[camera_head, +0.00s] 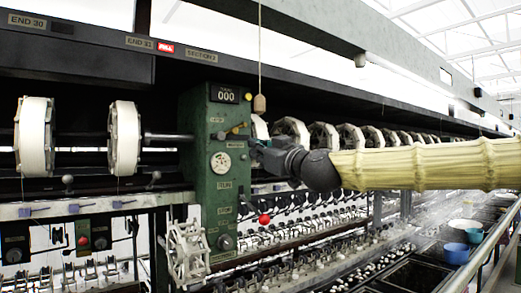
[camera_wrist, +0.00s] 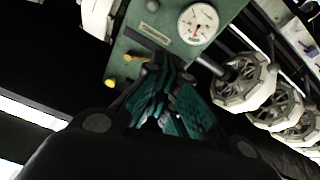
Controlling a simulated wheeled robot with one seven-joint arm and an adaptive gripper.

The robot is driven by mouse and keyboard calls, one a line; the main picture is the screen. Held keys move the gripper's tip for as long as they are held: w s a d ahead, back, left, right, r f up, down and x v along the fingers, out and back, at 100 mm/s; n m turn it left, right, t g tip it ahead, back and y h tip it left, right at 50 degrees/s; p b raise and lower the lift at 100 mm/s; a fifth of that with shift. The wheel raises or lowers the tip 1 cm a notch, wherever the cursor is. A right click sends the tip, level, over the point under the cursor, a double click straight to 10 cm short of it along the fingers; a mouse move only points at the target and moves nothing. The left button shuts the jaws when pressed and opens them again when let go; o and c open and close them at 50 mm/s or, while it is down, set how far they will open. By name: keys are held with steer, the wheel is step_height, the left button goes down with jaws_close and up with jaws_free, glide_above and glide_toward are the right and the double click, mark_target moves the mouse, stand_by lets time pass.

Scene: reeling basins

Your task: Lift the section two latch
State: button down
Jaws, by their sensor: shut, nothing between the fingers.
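The green section housing (camera_head: 214,180) stands left of centre in the head view, below a "SECTION 2" sign (camera_head: 202,57). It carries a "000" counter (camera_head: 224,95), a round dial (camera_head: 220,162) and small yellow fittings (camera_head: 237,129). My gripper (camera_head: 257,150) is at the housing's right edge, fingers pointing toward it. In the wrist view my gripper (camera_wrist: 172,72) is shut and empty, its tips in front of the housing (camera_wrist: 190,58) beside a nameplate. A yellow lever (camera_wrist: 136,58) shows just left of the tips. I cannot tell which fitting is the latch, or whether the fingers touch anything.
White reels (camera_head: 125,137) sit on a shaft left of the housing, and a row of reels (camera_head: 290,131) runs right behind my arm. A hanging cord with a wooden pull (camera_head: 259,103) is close above my gripper. A red ball knob (camera_head: 264,219) is below.

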mark_target(236, 132)
steer(key=shift+p+x, duration=1.05)
steer(key=shift+x, duration=3.9)
steer(key=shift+r, duration=0.2)
steer(key=shift+s+a+r, duration=0.1)
steer(key=shift+r, duration=0.25)
steer(key=shift+s+a+r+p, duration=0.1)
steer(key=shift+r+p, duration=0.15)
steer(key=shift+r, duration=0.25)
steer(key=shift+s+a+r+p, duration=0.1)
steer(key=shift+r+p, duration=0.1)
steer(key=shift+r, duration=0.25)
steer(key=shift+w, duration=0.1)
steer(key=shift+r+p, duration=0.4)
steer(key=shift+r, duration=0.55)
steer(key=shift+d, duration=0.15)
